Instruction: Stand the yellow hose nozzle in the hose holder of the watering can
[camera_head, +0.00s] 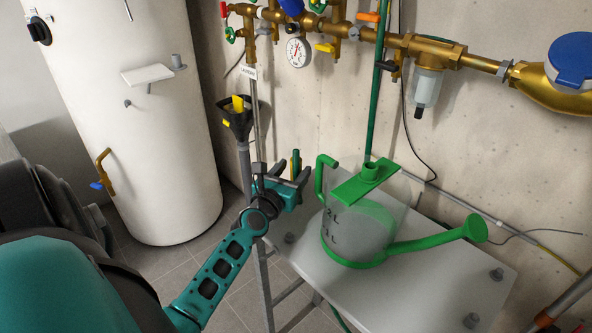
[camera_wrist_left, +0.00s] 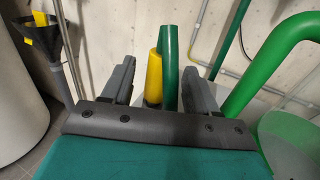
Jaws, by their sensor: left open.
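The yellow hose nozzle (camera_wrist_left: 154,76) stands upright between the two fingers of my left gripper (camera_wrist_left: 161,72), beside a dark green tube (camera_wrist_left: 170,50). In the head view the nozzle is a thin yellow strip (camera_head: 292,163), mostly hidden behind the green tube and the gripper. My left gripper (camera_head: 289,168) is open, with gaps beside its fingers. The clear watering can (camera_head: 352,218) with green handle and spout stands on the grey table to the right. Its green top piece has a round ring, apparently the hose holder (camera_head: 370,171). My right gripper is not in view.
A black funnel (camera_head: 236,120) with a yellow piece in it stands left of my gripper. A white tank (camera_head: 160,120) is farther left. Brass pipework (camera_head: 400,41) runs along the wall. The grey table (camera_head: 420,285) is clear in front of the can.

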